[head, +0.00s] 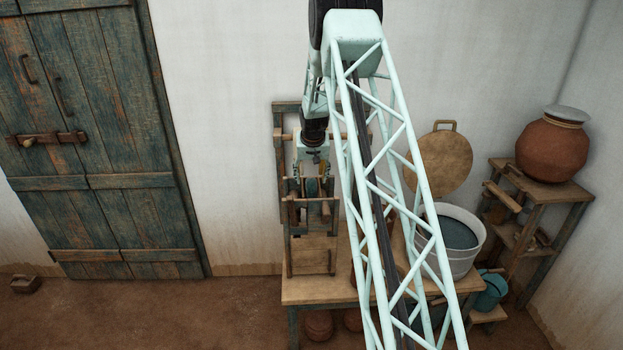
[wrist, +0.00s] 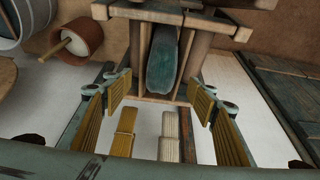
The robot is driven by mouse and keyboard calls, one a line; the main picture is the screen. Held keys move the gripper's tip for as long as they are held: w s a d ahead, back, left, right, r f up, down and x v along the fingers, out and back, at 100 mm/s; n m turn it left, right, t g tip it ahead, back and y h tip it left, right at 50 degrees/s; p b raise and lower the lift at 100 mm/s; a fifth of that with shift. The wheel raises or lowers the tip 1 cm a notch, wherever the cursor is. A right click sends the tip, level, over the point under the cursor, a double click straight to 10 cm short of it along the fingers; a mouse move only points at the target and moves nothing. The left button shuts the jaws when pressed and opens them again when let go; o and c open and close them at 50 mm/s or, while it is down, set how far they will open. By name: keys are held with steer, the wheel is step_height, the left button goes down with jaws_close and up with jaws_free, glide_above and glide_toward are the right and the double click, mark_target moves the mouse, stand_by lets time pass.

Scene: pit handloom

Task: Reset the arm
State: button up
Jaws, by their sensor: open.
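My gripper (head: 314,160) hangs on my pale green lattice arm in front of the white wall, above and close to a wooden frame (head: 280,150). In the wrist view my gripper (wrist: 160,98) is open, its yellowish ribbed finger pads wide apart. Nothing is held between them. Beyond the fingertips is a blue-green rounded piece (wrist: 167,55) between wooden slats. A yellow block-like piece (wrist: 122,135) and a whitish one (wrist: 169,135) show lower, between the fingers. I cannot tell how far they are from the pads. My arm hides part of the table and the wall.
A wooden table (head: 304,290) carries the frame and a white tub (head: 470,262) of dark liquid. A round wooden board (head: 443,165) leans at the wall. A clay pot (head: 552,150) stands on a side stand at right. A door (head: 95,130) and open floor are at left.

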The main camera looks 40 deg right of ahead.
steer(key=shift+r, duration=0.15)
steer(key=shift+r+p, duration=0.6)
steer(key=shift+r, duration=2.25)
